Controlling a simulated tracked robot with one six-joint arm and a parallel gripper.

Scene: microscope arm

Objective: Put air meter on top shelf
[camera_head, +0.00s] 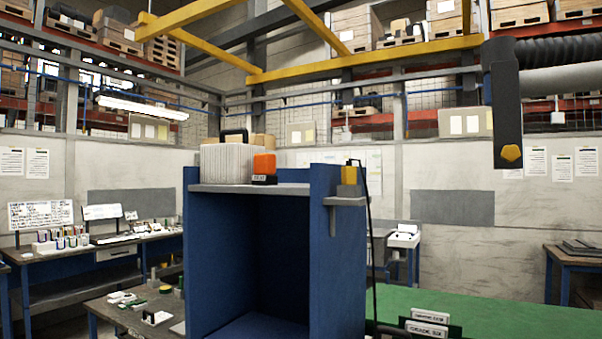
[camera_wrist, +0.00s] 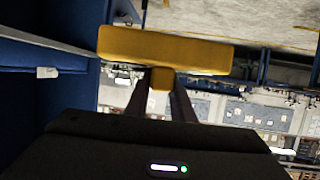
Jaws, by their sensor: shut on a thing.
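In the wrist view, my gripper (camera_wrist: 160,85) is shut on a yellow part (camera_wrist: 160,78), with a wide yellow block (camera_wrist: 165,48) just beyond; I cannot tell whether this is the air meter. In the head view, a blue cabinet (camera_head: 322,240) has a pale top shelf (camera_head: 225,187). On it stand a pale ribbed box (camera_head: 226,163) with a black handle and an orange device (camera_head: 264,165) with a dark labelled base. A small yellow-and-grey device (camera_head: 349,180) sits on a side bracket (camera_head: 345,201) at the cabinet's right. I cannot make out my gripper in the head view.
A dark upright arm (camera_head: 507,105) with a yellow knob hangs at the upper right. A green bench top (camera_head: 500,315) with label plates (camera_head: 430,316) lies right of the cabinet. A cluttered bench (camera_head: 130,310) stands left. Yellow beams (camera_head: 370,55) run overhead.

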